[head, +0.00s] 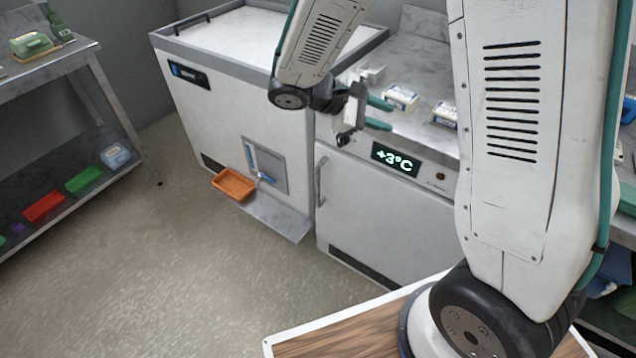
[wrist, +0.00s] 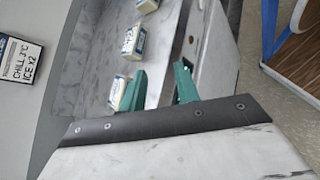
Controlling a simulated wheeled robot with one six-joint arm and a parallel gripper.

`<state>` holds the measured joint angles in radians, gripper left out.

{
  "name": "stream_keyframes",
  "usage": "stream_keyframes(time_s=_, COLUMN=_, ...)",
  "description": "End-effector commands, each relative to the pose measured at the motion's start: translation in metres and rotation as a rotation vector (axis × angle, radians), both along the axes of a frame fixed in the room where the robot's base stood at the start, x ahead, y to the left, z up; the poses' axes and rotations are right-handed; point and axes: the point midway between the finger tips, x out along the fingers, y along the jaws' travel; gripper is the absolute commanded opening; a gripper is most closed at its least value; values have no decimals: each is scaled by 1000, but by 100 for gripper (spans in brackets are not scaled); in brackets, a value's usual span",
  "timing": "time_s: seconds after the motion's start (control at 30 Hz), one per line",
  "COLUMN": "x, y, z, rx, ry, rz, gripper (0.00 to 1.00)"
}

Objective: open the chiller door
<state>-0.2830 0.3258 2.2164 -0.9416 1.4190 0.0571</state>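The chiller (head: 385,210) is a white cabinet with a "+3°C" display (head: 396,159) on its upper front. Its door (head: 370,222) looks shut, with a vertical grey handle (head: 319,181) at the door's left edge. My gripper (head: 378,112) is above and right of the handle, at about the height of the worktop, apart from the handle. Its two green fingers are spread with nothing between them. In the wrist view the green fingers (wrist: 160,88) also stand apart, over the worktop and the chiller's front edge. The handle cannot be made out in the wrist view.
A white chest unit (head: 240,100) with an orange tray (head: 233,184) stands left of the chiller. Several small packs (head: 400,97) lie on the worktop (head: 415,70). A shelf rack (head: 60,150) is at far left. The floor (head: 180,270) before the chiller is clear.

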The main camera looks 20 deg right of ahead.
Motion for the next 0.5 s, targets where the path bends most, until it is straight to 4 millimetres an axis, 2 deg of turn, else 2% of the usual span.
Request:
stream_keyframes(time_s=0.03, x=15, y=6, z=-18, rx=-53, ry=43, rz=58, gripper=32)
stream_keyframes(time_s=0.2, x=61, y=27, z=-75, rx=-222, ry=154, rz=268, gripper=32)
stream_keyframes(time_s=0.33, x=89, y=49, z=-127, rx=-340, ry=230, rz=439, gripper=32)
stream_keyframes(time_s=0.5, x=110, y=79, z=-199, rx=-464, ry=310, rz=654, gripper=32)
